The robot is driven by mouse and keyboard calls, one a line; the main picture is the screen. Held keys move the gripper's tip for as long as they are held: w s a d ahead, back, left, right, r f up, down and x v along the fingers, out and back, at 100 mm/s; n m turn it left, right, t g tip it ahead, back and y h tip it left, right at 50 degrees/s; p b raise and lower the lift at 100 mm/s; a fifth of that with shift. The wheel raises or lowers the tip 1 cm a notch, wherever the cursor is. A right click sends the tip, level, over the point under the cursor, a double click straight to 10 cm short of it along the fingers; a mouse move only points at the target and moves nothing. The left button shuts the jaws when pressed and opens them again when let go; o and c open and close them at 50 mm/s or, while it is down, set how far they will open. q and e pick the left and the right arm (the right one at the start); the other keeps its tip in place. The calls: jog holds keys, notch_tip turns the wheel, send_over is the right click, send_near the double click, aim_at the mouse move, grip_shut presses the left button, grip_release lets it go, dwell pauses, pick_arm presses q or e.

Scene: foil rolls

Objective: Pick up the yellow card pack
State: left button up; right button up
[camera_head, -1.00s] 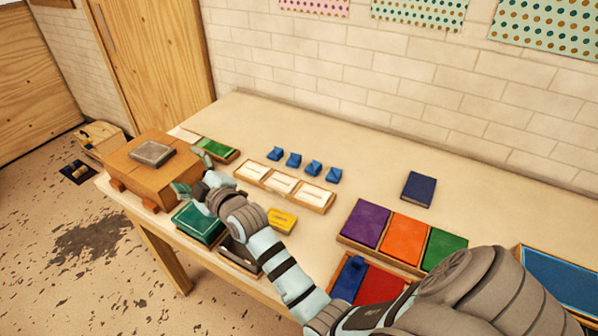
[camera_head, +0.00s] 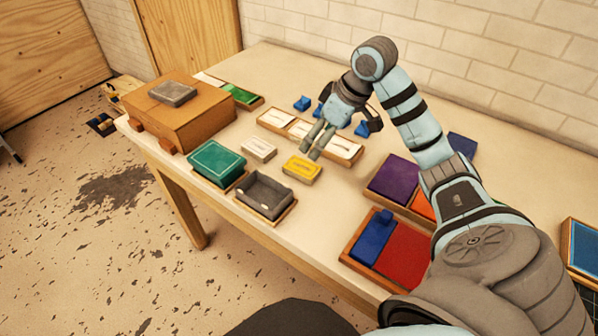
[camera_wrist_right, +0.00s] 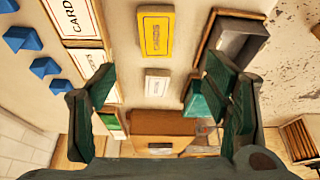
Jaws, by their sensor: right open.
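The yellow card pack (camera_head: 301,170) lies flat on the table, right of the open grey box. It also shows at the top middle of the right wrist view (camera_wrist_right: 156,34), label visible. My right gripper (camera_head: 312,151) hangs just above and behind the yellow pack in the head view, fingers pointing down. In the right wrist view the jaws (camera_wrist_right: 160,75) are wide apart and empty. A small white pack (camera_wrist_right: 157,85) shows between them, and the yellow pack lies beyond the fingertips. My left gripper is not in view.
Close by are the grey open box (camera_head: 265,194), the green box (camera_head: 216,160) and the tray of white cards (camera_head: 277,121). Blue blocks (camera_head: 302,103) stand behind. Coloured trays (camera_head: 394,178) lie to the right. A wooden box (camera_head: 180,115) stands at the left end.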

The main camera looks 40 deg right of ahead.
aim_at(301, 167)
jog(key=b+x, duration=0.1)
jog(key=x, duration=0.5)
jog(key=b+x, duration=0.1)
jog(key=x, duration=0.6)
jog(key=shift+w+d+f, duration=0.15)
jog(key=shift+w+d, duration=0.05)
jog(key=shift+w, duration=0.1)
jog(key=shift+f+p, duration=0.2)
jog(key=shift+p, duration=0.3)
jog(key=shift+s, duration=0.15)
jog(key=c, duration=1.3)
